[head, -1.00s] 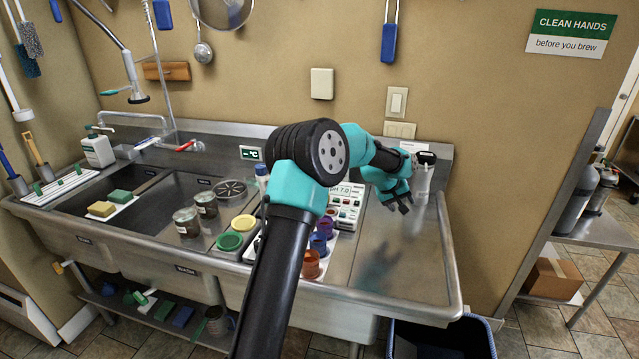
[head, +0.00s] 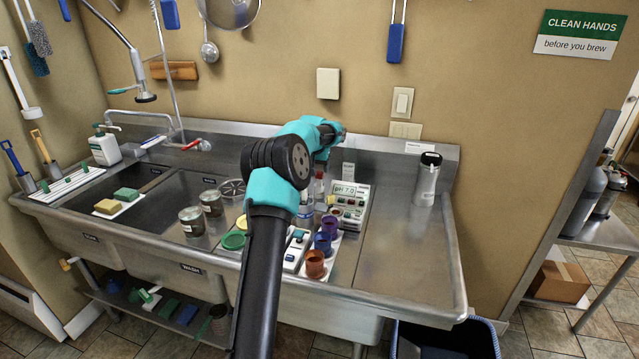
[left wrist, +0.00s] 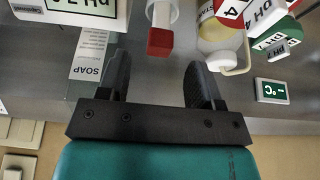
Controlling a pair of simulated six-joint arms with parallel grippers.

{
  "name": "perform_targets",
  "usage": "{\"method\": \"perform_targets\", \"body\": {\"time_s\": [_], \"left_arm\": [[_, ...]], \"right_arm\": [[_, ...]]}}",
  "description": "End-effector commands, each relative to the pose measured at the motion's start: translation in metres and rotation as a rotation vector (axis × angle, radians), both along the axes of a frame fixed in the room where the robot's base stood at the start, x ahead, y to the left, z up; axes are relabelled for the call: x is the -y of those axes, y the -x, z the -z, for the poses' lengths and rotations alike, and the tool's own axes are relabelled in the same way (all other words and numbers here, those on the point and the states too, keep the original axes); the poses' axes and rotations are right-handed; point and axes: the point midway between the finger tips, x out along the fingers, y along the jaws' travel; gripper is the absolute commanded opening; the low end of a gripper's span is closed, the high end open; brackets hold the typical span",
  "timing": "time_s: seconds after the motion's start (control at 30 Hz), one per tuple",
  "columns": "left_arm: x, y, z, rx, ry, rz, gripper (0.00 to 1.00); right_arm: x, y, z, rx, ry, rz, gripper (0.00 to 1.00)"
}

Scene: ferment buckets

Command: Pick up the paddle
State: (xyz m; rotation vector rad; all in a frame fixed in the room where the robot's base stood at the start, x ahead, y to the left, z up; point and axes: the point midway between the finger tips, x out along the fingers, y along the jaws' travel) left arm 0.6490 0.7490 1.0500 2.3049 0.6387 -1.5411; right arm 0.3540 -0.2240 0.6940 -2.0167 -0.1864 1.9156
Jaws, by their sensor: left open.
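No paddle can be clearly made out; long-handled tools with blue grips (head: 396,42) hang on the wall, their far ends cut off by the top edge. My left gripper (head: 328,148) is over the back of the steel counter behind the pH meter (head: 349,205), partly hidden by its own wrist. In the left wrist view its two dark fingers (left wrist: 158,85) are spread apart with nothing between them. A red-tipped white stick (left wrist: 160,40) lies just beyond the fingertips, apart from them. My right gripper is not in view.
Close by in the left wrist view are a soap packet (left wrist: 90,55), a bottle of yellowish liquid (left wrist: 222,45) and a small display (left wrist: 272,91). Coloured cups (head: 315,262) stand in front of the meter. A steel flask (head: 427,180) stands right; the counter before it is clear.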

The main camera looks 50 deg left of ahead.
Motion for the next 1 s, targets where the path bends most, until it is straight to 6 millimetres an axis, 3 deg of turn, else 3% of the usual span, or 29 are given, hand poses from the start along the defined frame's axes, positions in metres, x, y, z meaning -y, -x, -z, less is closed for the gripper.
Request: {"method": "perform_targets", "body": {"time_s": [0.43, 1.0], "left_arm": [[-0.008, -0.014, 0.041, 0.000, 0.001, 0.000, 0.60], [-0.009, -0.016, 0.045, 0.002, 0.001, 0.001, 0.60]], "right_arm": [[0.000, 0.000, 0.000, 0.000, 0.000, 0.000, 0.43], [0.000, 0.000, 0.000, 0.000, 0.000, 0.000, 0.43]]}}
